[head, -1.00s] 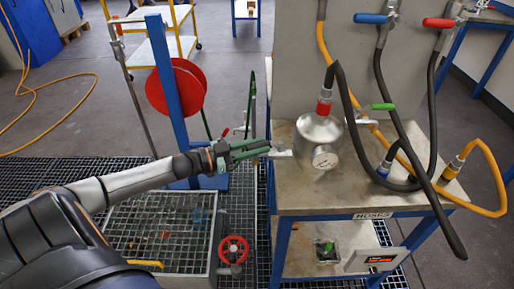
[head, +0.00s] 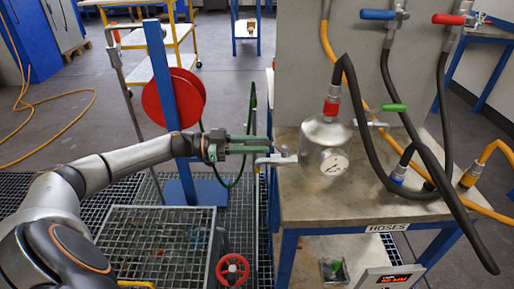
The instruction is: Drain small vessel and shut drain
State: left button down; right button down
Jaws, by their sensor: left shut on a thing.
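The small vessel (head: 322,146) is a silver metal can with a dial gauge (head: 333,165) on its front. It stands upright on the hose table. A short metal drain pipe (head: 282,159) comes out of its left side and bends down past the table's left edge. My left gripper (head: 262,145), with green fingers, comes in level from the left and is shut on the drain handle at this pipe. The handle is mostly hidden by the fingers. A red coupling and black hose (head: 337,92) join the vessel's top, beside a green-handled valve (head: 393,108). My right gripper is not in view.
The table (head: 300,206) has a "HOSES" label. Black and orange hoses with blue and yellow couplings lie at its right. A red hose reel (head: 180,97) on a blue post stands behind my arm. A grated pit (head: 150,240) and red handwheel (head: 233,268) lie below left.

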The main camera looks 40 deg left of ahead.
pick_arm(q)
jog(key=shift+r, duration=0.15)
jog(key=c, duration=0.7)
grip_release()
jog(key=shift+w+d, duration=0.1)
jog(key=v, duration=1.2)
jog(key=shift+s+a, duration=0.2)
jog(key=shift+s, duration=0.05)
